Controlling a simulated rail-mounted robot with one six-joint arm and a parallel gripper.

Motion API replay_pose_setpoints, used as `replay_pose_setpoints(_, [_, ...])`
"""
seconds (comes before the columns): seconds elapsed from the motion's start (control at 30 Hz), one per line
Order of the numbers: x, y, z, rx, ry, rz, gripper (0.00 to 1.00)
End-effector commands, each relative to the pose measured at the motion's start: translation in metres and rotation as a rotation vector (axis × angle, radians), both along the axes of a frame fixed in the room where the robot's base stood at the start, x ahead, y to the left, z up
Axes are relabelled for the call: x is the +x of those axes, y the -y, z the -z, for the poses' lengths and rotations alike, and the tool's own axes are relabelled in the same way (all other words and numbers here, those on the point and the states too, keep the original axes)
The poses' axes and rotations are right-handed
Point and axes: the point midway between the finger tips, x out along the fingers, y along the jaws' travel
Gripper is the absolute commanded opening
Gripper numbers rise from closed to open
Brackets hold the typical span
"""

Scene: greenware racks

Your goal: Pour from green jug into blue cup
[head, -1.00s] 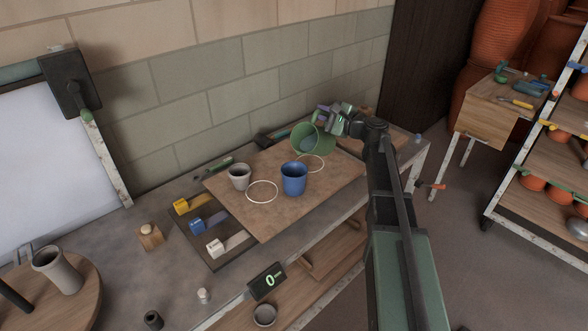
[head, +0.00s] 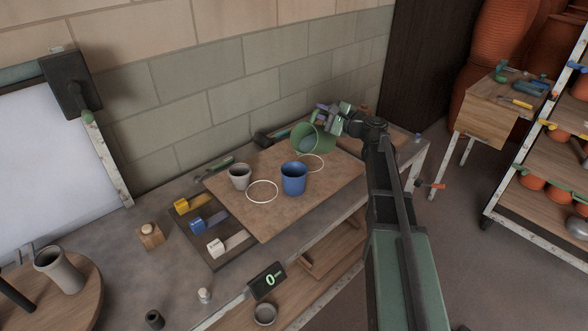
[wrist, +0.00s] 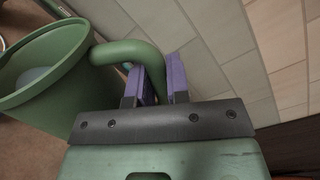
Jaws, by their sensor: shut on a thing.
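The green jug (head: 325,143) is tilted with its mouth toward the front left, above the back right of the board. A bluish-grey content shows inside it. My gripper (head: 338,118) is shut on the jug's handle. In the wrist view the jug (wrist: 60,90) is at the left, and its curved handle runs to the purple-padded fingers of my gripper (wrist: 163,80). The blue cup (head: 294,181) stands upright on the board, in front and a little left of the jug, apart from it. Its inside looks dark, and I cannot tell what it holds.
A grey cup (head: 239,177) stands left of the blue cup. A white ring (head: 262,201) lies between them toward the front; another (head: 322,165) lies below the jug. Yellow, blue and white blocks sit on a dark tray (head: 225,262). A small display (head: 267,281) reads 0.

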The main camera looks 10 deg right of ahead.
Motion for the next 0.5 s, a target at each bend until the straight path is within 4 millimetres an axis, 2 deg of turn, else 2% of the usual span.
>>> replay_pose_setpoints(0.5, [-0.0008,-0.0020,-0.0033,-0.021,0.018,0.000,0.00])
